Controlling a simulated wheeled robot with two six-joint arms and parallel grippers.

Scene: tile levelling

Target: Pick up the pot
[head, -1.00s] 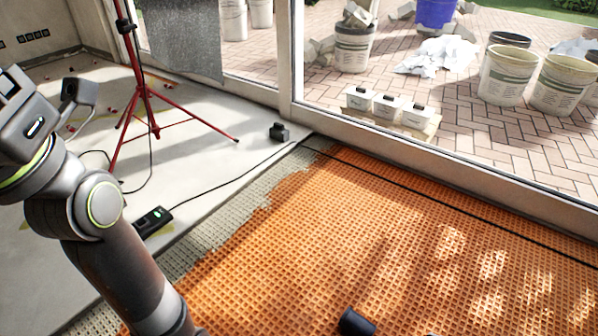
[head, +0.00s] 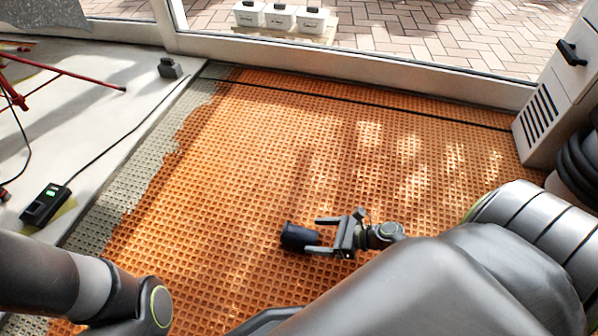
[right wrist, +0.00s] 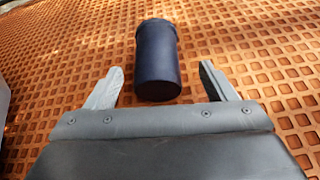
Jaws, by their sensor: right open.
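The pot is a small dark navy cylinder (head: 299,236) on the orange waffle-patterned mat (head: 250,150) in the head view. It also shows in the right wrist view (right wrist: 158,60), just beyond the fingertips and roughly centred between them. My right gripper (head: 318,236) is open, its two fingers pointing left at the pot. In the right wrist view the fingers (right wrist: 160,80) stand wide apart with nothing between them but the pot's near end. I cannot tell whether they touch it. My left arm shows at the lower left of the head view, but its gripper is out of the picture.
A black device with a green light (head: 46,204) and its cable lie on the pale floor at left. A red tripod (head: 50,80) stands behind. A grey-white cabinet (head: 560,95) is at right, and a window frame (head: 350,65) runs along the back. The mat around the pot is clear.

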